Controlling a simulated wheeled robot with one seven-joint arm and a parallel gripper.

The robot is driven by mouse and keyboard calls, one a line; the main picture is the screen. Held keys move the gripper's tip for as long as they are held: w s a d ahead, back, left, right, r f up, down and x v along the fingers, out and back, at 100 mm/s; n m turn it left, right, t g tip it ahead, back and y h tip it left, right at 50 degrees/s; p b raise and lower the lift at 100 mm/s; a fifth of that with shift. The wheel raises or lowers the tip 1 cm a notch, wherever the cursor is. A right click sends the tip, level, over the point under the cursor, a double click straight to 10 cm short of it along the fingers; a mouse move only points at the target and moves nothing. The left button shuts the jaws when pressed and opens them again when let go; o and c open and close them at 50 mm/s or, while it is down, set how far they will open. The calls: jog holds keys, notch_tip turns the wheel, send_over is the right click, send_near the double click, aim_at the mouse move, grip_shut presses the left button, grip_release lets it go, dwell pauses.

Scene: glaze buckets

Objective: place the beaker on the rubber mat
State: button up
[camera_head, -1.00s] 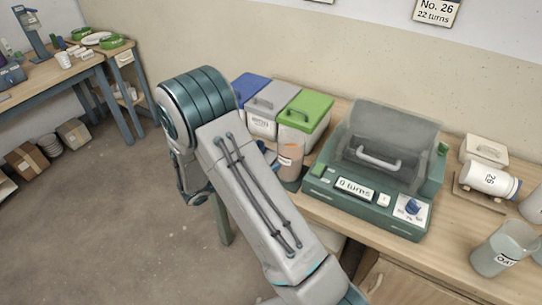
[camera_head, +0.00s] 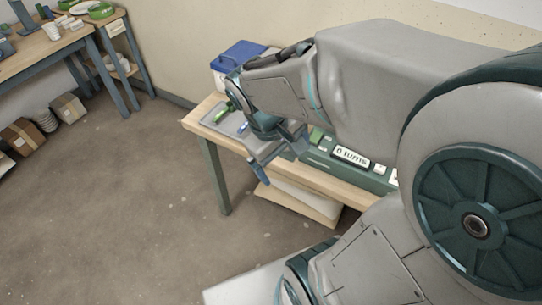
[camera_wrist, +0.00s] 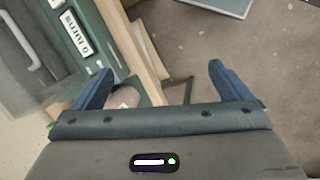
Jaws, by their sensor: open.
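My gripper (camera_head: 278,158) is over the front edge of the workbench, left of the green machine, with its fingers apart. In the wrist view its two blue fingers (camera_wrist: 160,76) are spread wide with nothing clearly held between them. A small pale pinkish round patch (camera_wrist: 127,98) shows near the left finger, partly hidden by the gripper; I cannot tell whether it is the beaker. I cannot make out the beaker in the head view, where my arm covers much of the bench. I cannot identify the rubber mat in either view.
The green machine (camera_head: 345,163) reading "0 turns" stands beside my gripper. A blue-lidded bucket (camera_head: 240,55) is behind my arm. A grey tray (camera_head: 225,122) with small green and blue items lies at the bench's left end. The floor at left is open.

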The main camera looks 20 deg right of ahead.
jog(key=shift+s+a+r+m+t+y, duration=0.3)
jog(key=shift+a+r+m+t+y, duration=0.2)
jog(key=shift+a+m+t+y, duration=0.1)
jog(key=shift+s+a+r+m+t+y, duration=0.35)
jog(key=shift+a+r+m+t+y, duration=0.15)
jog(key=shift+a+m, duration=0.1)
jog(key=shift+s+a+r+m+t+y, duration=0.3)
jog(key=shift+a+r+m+t+y, duration=0.2)
jog(key=shift+a+m, duration=0.1)
